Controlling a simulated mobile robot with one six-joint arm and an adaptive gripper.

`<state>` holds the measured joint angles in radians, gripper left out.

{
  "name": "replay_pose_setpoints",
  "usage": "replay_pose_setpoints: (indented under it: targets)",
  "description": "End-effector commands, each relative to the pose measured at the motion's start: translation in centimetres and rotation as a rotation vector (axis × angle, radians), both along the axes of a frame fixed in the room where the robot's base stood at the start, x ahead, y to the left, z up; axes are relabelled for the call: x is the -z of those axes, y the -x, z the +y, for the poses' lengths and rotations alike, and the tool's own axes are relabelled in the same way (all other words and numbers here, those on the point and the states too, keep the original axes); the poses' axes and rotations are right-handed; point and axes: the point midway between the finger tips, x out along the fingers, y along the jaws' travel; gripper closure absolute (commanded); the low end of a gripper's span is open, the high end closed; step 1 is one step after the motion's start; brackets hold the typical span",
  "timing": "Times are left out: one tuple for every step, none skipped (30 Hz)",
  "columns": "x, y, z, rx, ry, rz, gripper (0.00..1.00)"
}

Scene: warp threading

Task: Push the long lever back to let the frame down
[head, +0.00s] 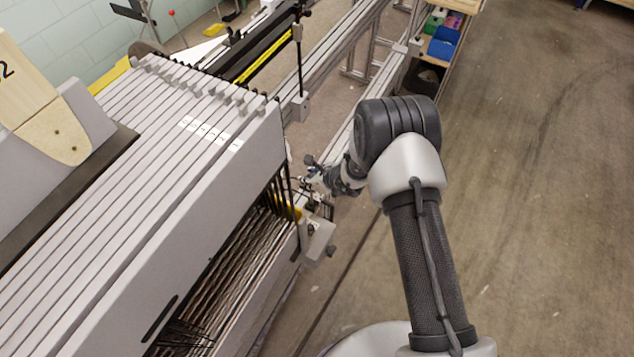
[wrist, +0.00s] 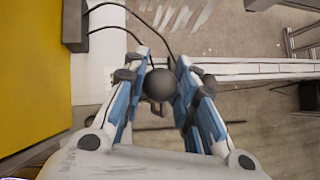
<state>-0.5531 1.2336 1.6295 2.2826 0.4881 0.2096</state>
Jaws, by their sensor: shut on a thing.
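My gripper (head: 314,179) is at the right end of the large grey machine, low beside its corner. In the wrist view, my gripper (wrist: 163,80) has its two blue-and-white fingers around a dark round knob (wrist: 160,85). I take this knob to be the end of the long lever; its shaft is hidden behind the knob and fingers. In the head view the lever is too small and covered to make out clearly. The machine's frame (head: 150,150) is a row of long grey bars, with dark wires hanging below its right edge.
A thin black upright post (head: 298,65) stands behind the gripper at the machine's corner. Metal rails (head: 335,50) run away toward the back. A shelf holds a blue bin (head: 444,42). The concrete floor (head: 540,180) on the right is open.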

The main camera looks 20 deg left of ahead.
Motion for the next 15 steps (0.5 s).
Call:
replay_pose_setpoints:
  targets:
    - [-0.40,-0.21,0.58,-0.003,-0.011,-0.007,1.00]
    - [-0.42,-0.21,0.66,-0.003,-0.012,-0.007,1.00]
    - [-0.45,-0.23,0.74,-0.002,-0.012,-0.007,1.00]
    - [-0.46,-0.23,0.79,-0.002,-0.012,-0.007,1.00]
    - [-0.48,-0.24,0.83,-0.002,-0.013,-0.007,1.00]
    - [-0.51,-0.25,0.87,-0.002,-0.013,-0.007,1.00]
    - [-0.52,-0.25,0.89,-0.002,-0.014,-0.007,1.00]
    - [-0.54,-0.26,0.92,-0.003,-0.014,-0.008,1.00]
    - [-0.57,-0.26,0.93,-0.003,-0.014,-0.008,1.00]
    - [-0.58,-0.27,0.95,-0.003,-0.015,-0.008,1.00]
    - [-0.59,-0.27,0.96,-0.004,-0.015,-0.009,1.00]
    - [-0.61,-0.28,0.98,-0.004,-0.015,-0.009,1.00]
    - [-0.61,-0.28,0.98,-0.004,-0.015,-0.009,1.00]
    - [-0.62,-0.29,0.99,-0.004,-0.015,-0.009,1.00]
    - [-0.63,-0.30,1.00,-0.005,-0.015,-0.010,1.00]
